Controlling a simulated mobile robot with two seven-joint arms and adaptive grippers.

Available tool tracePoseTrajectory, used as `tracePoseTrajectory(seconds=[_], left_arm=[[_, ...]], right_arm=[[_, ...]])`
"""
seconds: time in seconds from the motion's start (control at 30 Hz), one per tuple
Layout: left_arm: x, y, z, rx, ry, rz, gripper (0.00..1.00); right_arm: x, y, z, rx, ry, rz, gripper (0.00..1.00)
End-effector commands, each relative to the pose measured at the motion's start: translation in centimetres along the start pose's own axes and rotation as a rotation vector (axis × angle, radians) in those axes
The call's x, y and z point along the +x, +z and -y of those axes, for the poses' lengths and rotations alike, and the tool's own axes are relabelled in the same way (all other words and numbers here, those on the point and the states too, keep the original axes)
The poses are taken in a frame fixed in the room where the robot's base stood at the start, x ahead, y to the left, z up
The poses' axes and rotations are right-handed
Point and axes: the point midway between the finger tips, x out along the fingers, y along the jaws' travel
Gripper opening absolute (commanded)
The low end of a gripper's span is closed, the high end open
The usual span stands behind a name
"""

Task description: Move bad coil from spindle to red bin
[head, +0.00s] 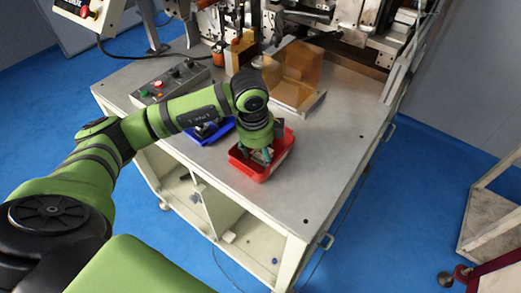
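The red bin (284,147) stands on the grey table of the winder. My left gripper (256,155) points down over the bin, its fingertips at or inside the rim. The two fingers are apart. Something small and brownish shows between and below them, but I cannot tell whether it is gripped or lies in the bin. I cannot make out a coil clearly. The spindle cannot be told apart from the machine parts behind my wrist. My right gripper is out of view.
A blue bin (219,134) with dark items stands left of the red bin, partly under my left arm. A control box (167,85) with buttons is behind it. An amber clear guard (293,72) stands behind the wrist. The table's front right (325,160) is clear.

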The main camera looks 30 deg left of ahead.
Motion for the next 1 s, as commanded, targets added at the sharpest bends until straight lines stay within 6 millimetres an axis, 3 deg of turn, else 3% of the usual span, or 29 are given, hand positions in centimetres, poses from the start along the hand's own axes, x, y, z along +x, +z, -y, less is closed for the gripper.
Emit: tracePoseTrajectory(seconds=[0.4,0.47,1.0], left_arm=[[-0.7,0.0,0.1,0.0,-0.001,0.0,0.74],[-1.0,0.0,0.2,0.0,-0.004,0.0,0.74],[-11.2,0.0,0.1,0.0,-0.004,0.0,0.74]], right_arm=[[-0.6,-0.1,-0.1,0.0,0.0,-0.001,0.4],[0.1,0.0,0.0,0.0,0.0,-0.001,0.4],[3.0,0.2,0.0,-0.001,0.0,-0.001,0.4]])
